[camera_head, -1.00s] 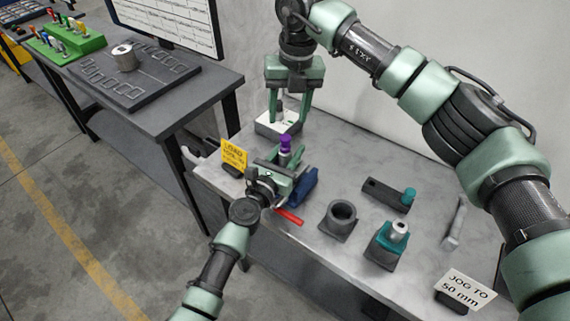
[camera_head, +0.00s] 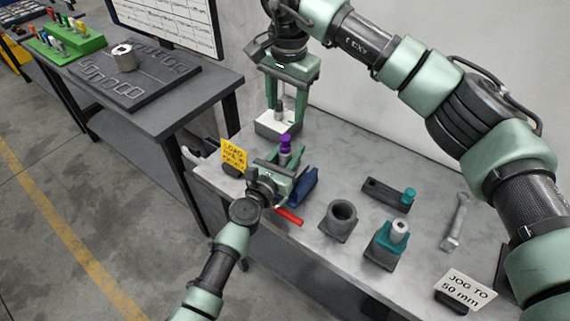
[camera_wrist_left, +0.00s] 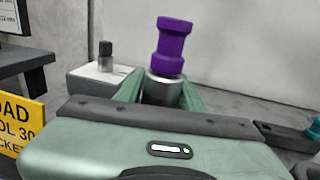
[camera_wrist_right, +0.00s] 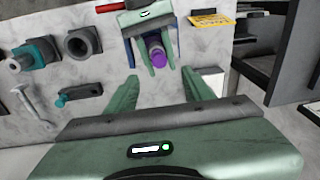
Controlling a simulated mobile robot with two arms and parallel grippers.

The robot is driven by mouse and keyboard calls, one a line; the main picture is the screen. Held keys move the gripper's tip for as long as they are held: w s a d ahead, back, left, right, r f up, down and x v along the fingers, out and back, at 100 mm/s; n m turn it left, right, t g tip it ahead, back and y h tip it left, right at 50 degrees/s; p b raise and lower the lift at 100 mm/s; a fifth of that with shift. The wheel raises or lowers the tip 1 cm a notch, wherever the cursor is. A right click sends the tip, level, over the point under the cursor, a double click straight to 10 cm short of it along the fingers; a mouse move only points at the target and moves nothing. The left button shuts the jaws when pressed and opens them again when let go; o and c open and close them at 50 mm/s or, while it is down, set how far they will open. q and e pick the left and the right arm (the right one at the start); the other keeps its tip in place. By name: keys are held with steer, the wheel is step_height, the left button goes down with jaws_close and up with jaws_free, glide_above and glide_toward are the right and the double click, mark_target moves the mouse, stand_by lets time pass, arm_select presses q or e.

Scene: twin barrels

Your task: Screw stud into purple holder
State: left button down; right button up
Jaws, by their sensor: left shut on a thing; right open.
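The purple holder (camera_head: 285,143) stands upright, a spool shape above a metal collar; it also shows in the left wrist view (camera_wrist_left: 172,46). My left gripper (camera_head: 283,170) is shut around its metal part, below the purple. A small grey post with a dark top, possibly the stud (camera_wrist_left: 106,55), stands on a white block (camera_wrist_left: 84,79) beyond and left of the holder. My right gripper (camera_head: 286,108) is open and points down by the white block in the head view. In the right wrist view, nothing shows gripped between its fingers (camera_wrist_right: 160,78).
A blue fixture (camera_head: 304,186) and red handle (camera_head: 289,216) are close by my left gripper. On the right stand a dark socket (camera_head: 340,220), a teal stand with metal cylinder (camera_head: 384,245), a teal-knobbed tool (camera_head: 385,194) and a wrench (camera_head: 457,222). A yellow sign (camera_head: 234,155) stands left.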

mark_target(285, 137)
steer(key=n, duration=0.7)
steer(key=shift+s+a+r+n, duration=0.1)
steer(key=shift+s+r+n, duration=0.05)
steer(key=shift+r+n, duration=0.2)
steer(key=f, duration=0.4)
steer(key=w+f, duration=0.1)
steer(key=f, duration=0.7)
steer(key=shift+w, duration=0.35)
